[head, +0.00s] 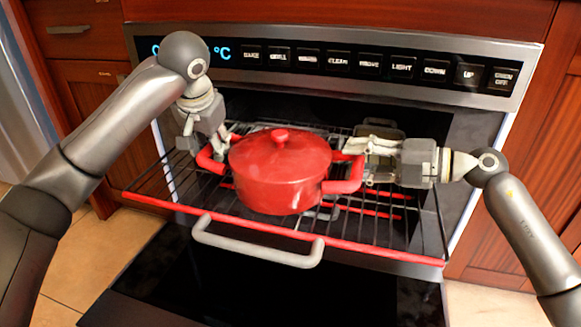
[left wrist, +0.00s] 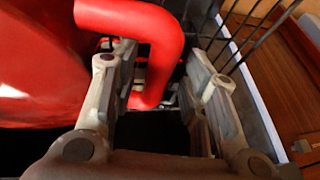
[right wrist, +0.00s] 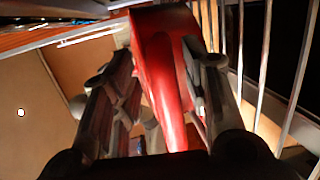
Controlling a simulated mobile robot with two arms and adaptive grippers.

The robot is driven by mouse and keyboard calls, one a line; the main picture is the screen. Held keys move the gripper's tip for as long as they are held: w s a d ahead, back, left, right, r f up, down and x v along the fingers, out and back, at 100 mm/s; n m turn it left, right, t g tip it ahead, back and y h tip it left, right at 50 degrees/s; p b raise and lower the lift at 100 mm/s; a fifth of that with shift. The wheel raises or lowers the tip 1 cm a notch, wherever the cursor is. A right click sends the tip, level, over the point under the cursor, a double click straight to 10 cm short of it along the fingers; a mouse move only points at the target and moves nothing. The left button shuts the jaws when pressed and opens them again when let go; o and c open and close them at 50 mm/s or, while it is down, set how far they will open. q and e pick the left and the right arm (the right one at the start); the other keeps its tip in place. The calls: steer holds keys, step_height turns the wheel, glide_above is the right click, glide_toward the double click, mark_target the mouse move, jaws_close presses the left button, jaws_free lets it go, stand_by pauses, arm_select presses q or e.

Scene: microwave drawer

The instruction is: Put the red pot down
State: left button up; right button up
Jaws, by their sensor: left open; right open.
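The red pot (head: 278,172) with its red lid stands upright on the oven rack (head: 385,232). A red handle sticks out on each side. My left gripper (head: 222,142) is open at the left handle (head: 209,160). In the left wrist view, that handle (left wrist: 152,45) passes between the open fingers (left wrist: 165,85). My right gripper (head: 362,158) is open at the right handle (head: 345,185). In the right wrist view, the red handle (right wrist: 160,70) lies between the open fingers (right wrist: 160,90). Whether the fingers touch the handles cannot be told.
The rack is pulled out of the oven and has a red front bar. The oven door (head: 250,290) is open below it, with a grey handle (head: 255,245). The control panel (head: 340,62) is above. Bare rack lies to the right front of the pot.

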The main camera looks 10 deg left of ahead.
steer(key=v, duration=1.2)
steer(key=shift+s+r, duration=0.1)
arm_select(q)
steer(key=v, duration=1)
steer(key=shift+r, duration=0.4)
steer(key=shift+s, duration=0.15)
